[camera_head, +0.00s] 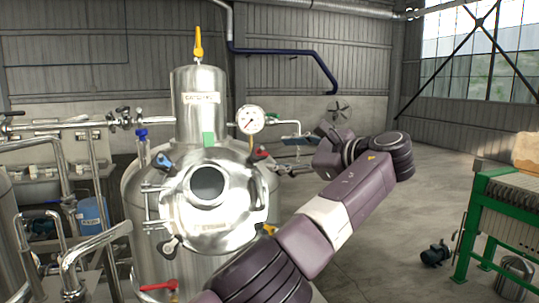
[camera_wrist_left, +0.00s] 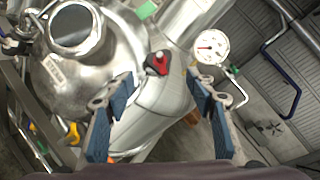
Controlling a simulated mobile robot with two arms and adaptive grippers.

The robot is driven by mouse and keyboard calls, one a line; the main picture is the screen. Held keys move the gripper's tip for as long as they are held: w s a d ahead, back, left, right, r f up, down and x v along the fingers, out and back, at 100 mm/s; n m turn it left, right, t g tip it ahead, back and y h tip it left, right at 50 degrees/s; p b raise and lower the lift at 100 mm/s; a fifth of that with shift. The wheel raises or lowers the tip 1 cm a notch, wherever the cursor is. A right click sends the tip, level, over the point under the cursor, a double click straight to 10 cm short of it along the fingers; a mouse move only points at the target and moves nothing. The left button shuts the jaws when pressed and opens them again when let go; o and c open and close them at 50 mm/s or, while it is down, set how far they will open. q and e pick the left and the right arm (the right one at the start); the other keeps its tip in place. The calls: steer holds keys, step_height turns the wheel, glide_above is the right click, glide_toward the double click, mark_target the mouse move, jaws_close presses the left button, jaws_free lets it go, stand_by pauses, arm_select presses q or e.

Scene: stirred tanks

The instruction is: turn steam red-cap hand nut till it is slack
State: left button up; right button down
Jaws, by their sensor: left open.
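The red-cap hand nut (camera_head: 261,152) sits at the upper right rim of the round manway lid (camera_head: 212,200) on the steel tank (camera_head: 140,190). In the left wrist view the red-cap nut (camera_wrist_left: 157,63) lies between the lines of the two fingers, beyond their tips. My left gripper (camera_head: 284,169) comes in from the right in the head view, near the nut. In its wrist view the left gripper (camera_wrist_left: 160,88) is open, with blue pads apart and nothing between them. Whether a finger touches the nut cannot be told. My right gripper does not show.
A pressure gauge (camera_head: 250,120) and pipe stand above right. A red-handled valve (camera_head: 160,286) is below.

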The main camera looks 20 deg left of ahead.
arm_select(q)
steer(key=v, duration=0.5)
steer(key=shift+s+r, duration=0.1)
steer(key=shift+d, duration=0.1)
